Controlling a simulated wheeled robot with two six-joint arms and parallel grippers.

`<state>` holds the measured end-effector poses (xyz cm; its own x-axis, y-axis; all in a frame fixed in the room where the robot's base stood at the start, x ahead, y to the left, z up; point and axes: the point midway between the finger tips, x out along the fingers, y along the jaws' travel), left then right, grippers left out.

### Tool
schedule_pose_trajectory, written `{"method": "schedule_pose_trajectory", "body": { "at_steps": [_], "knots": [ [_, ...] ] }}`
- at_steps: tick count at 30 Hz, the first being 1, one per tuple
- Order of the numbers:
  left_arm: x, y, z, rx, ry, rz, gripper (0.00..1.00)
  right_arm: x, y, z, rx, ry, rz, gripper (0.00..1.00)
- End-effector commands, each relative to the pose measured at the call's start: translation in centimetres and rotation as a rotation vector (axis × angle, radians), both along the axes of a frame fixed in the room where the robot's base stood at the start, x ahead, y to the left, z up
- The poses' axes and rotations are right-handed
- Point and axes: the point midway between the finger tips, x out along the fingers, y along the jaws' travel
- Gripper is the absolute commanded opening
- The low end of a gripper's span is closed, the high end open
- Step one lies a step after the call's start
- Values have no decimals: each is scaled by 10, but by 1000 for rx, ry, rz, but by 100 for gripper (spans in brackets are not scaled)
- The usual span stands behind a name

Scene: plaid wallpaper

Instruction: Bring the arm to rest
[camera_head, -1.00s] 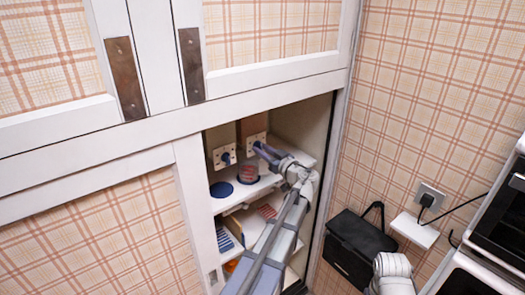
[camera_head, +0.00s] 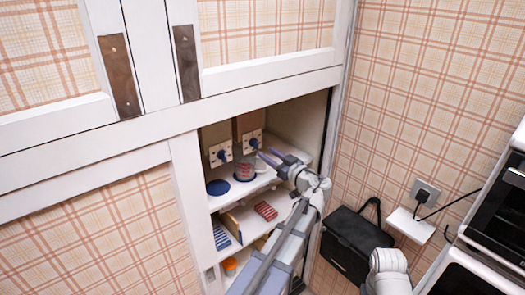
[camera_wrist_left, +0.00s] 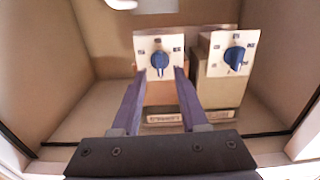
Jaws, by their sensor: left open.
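My left gripper (camera_head: 270,158) is open and empty inside the open cupboard, up and right of a grey mug with red markings (camera_head: 244,170). The mug stands on a round blue coaster on the upper shelf (camera_head: 268,182). In the left wrist view the two purple fingers (camera_wrist_left: 168,74) are apart, with a cream panel with a blue knob (camera_wrist_left: 158,60) behind their tips. A second knob panel (camera_wrist_left: 234,58) is to its right. Both panels also show at the back of the shelf in the head view. My right gripper is not in view.
An empty blue coaster (camera_head: 219,188) lies left of the mug. Lower shelves hold striped items (camera_head: 265,211). The cupboard's white frame (camera_head: 190,200) is close to my arm.

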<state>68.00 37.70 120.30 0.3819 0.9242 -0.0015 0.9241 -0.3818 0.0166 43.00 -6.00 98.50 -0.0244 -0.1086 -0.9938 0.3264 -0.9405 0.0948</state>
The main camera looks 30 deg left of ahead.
Motion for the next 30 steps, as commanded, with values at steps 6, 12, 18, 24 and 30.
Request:
{"method": "schedule_pose_trajectory", "body": {
  "at_steps": [6, 12, 18, 24, 30],
  "knots": [
    [-7, -16, 0, 0, -1, 0, 44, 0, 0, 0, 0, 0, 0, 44],
    [-7, -17, 0, 0, -1, 0, 44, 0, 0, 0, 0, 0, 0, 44],
    [-7, -17, 0, 0, 0, 0, 44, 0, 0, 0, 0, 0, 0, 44],
    [-12, -21, -7, -19, 32, 0, 44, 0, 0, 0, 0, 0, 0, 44],
    [-52, -66, -72, -204, 372, -39, 44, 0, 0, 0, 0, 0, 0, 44]
  ]
}}
